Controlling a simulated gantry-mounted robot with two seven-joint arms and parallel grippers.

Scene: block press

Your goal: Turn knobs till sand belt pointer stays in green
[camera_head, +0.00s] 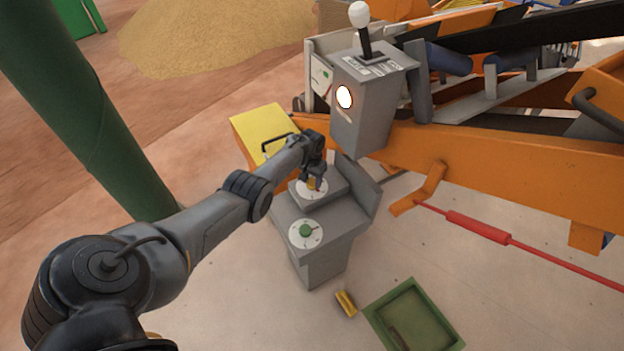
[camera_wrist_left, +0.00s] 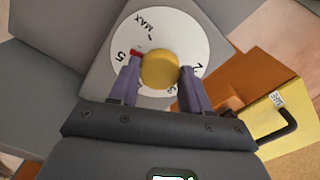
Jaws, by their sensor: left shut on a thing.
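A yellow knob (camera_head: 312,184) sits on a white dial on the upper step of a grey pedestal. In the left wrist view the yellow knob (camera_wrist_left: 160,70) is between my fingers, on a dial (camera_wrist_left: 190,38) marked with numbers and MAX; a red mark shows near the 5. My left gripper (camera_head: 314,177) is shut on this knob. A green knob (camera_head: 306,231) on a second white dial is on the lower step, free. A white panel (camera_head: 321,75) with a green patch stands behind the lever box; no pointer can be read there. My right gripper is not in view.
A grey lever box (camera_head: 362,112) with a bright round face (camera_head: 344,97) and a white-topped lever (camera_head: 360,18) stands behind the pedestal. A yellow box (camera_head: 262,126) is beside it. A green tray (camera_head: 415,318) and a small yellow block (camera_head: 346,303) lie on the floor.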

